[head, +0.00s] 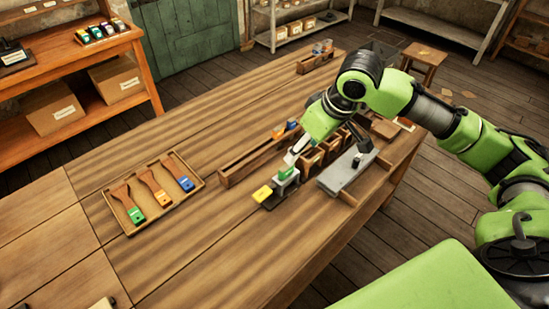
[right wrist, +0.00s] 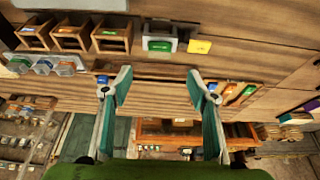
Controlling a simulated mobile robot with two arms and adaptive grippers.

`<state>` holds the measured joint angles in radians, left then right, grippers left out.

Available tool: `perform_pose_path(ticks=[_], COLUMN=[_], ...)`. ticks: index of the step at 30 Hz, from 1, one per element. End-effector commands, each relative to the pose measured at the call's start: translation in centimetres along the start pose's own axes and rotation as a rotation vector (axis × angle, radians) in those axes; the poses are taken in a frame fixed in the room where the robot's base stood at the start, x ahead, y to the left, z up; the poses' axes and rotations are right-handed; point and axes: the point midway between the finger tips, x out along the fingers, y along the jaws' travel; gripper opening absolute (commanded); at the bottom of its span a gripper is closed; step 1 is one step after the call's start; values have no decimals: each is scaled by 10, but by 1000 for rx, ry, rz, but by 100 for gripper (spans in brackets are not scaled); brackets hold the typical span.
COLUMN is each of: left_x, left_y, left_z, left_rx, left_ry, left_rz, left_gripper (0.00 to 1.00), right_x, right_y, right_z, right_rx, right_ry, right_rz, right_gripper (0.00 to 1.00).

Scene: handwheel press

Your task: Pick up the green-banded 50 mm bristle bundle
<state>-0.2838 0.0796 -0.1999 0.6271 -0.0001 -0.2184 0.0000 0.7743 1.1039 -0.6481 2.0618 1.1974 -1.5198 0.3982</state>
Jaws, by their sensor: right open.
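Green shows on a grey block (head: 287,186) at the middle of the bench; the block also shows in the right wrist view (right wrist: 161,27). I cannot tell whether this green (head: 285,172) is a bundle's band or a label. Small wooden bins beside it carry blue, orange and green labels; the green-labelled bin (right wrist: 111,46) is nearest the block. Their contents are too small to make out. My right gripper (head: 292,157) hangs over the block in the head view. In its wrist view the fingers (right wrist: 158,86) are spread with nothing between them. My left gripper is out of view.
A yellow piece (head: 262,193) lies beside the grey block. A tray (head: 115,212) of green, orange and blue brushes lies left. A long wooden trough (head: 245,164) runs behind the block, and a grey press-like fixture (head: 342,178) stands right. The bench front is clear.

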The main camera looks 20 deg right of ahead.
Motion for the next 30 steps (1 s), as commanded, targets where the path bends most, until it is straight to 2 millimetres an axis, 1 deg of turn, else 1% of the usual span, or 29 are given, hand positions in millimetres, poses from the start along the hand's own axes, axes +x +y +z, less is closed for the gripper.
perform_pose_path(ticks=[1,3,5,8,9,12,15,17,19,23,25,27,30], left_x=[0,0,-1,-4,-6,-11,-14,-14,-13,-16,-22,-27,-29], left_y=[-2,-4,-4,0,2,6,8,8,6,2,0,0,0], left_z=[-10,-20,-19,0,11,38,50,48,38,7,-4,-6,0], left_rx=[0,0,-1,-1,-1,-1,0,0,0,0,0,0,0], left_ry=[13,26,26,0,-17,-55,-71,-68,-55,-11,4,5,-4], left_rz=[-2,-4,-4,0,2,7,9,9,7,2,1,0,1], left_gripper=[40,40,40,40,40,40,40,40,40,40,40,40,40], right_x=[-3,-1,6,25,33,53,68,75,80,88,97,107,123], right_y=[3,4,4,4,3,3,4,4,4,4,3,2,3], right_z=[0,-1,-1,-1,-1,-1,-2,-2,-2,-3,-4,-5,-5], right_rx=[7,14,15,15,15,14,14,13,12,14,13,14,12], right_ry=[-1,-2,-3,-4,-5,-3,-1,-2,0,-2,-2,-2,-2], right_rz=[2,1,0,-1,-2,-1,0,0,0,1,0,-1,1], right_gripper=[53,53,53,53,53,53,53,53,53,53,53,53,53])
